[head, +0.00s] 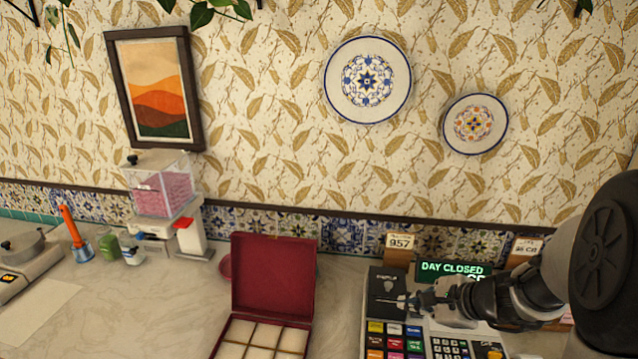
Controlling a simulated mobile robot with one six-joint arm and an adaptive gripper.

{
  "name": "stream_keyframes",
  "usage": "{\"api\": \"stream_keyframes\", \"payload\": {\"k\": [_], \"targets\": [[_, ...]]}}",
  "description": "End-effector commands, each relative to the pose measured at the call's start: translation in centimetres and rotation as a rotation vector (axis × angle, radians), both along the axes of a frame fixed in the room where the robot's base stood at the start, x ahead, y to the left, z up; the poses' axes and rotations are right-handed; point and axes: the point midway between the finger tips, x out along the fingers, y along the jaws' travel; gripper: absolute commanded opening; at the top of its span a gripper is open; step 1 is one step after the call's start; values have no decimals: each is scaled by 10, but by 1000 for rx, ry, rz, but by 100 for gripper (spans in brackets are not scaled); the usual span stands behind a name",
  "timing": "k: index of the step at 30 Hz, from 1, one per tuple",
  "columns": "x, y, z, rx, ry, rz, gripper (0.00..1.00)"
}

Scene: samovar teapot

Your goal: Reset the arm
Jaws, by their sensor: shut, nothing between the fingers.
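My arm reaches in from the right edge of the head view. My gripper (404,301) is at its left end, in front of and over the cash register (388,335). The gripper is shut and holds nothing. The fingertips point left, close to the dark upper part of the register; I cannot tell whether they touch it. The register's green display reads "DAY CLOSED" (453,270), and the arm covers part of it. The arm also hides some of the keys. No teapot or samovar shows in this view.
An open red box (272,278) with pale compartments stands left of the register. Further left are a clear dispenser with pink contents (163,190), small jars (131,249), an orange stick in a holder (72,228) and a scale (27,255). Bare marble counter (165,310) lies at front left.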

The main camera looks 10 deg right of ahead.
Motion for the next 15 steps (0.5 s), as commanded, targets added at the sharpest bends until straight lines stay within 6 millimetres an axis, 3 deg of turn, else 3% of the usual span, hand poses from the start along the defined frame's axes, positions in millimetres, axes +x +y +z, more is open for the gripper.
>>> {"api": "stream_keyframes", "payload": {"k": [5, 9, 12, 15], "targets": [[-38, 74, 48, -200, -55, 363, 0], [-96, 126, 75, -427, -93, 719, 0], [-141, 145, 86, -602, -112, 951, 0], [-182, 149, 93, -787, -123, 1156, 0]]}}
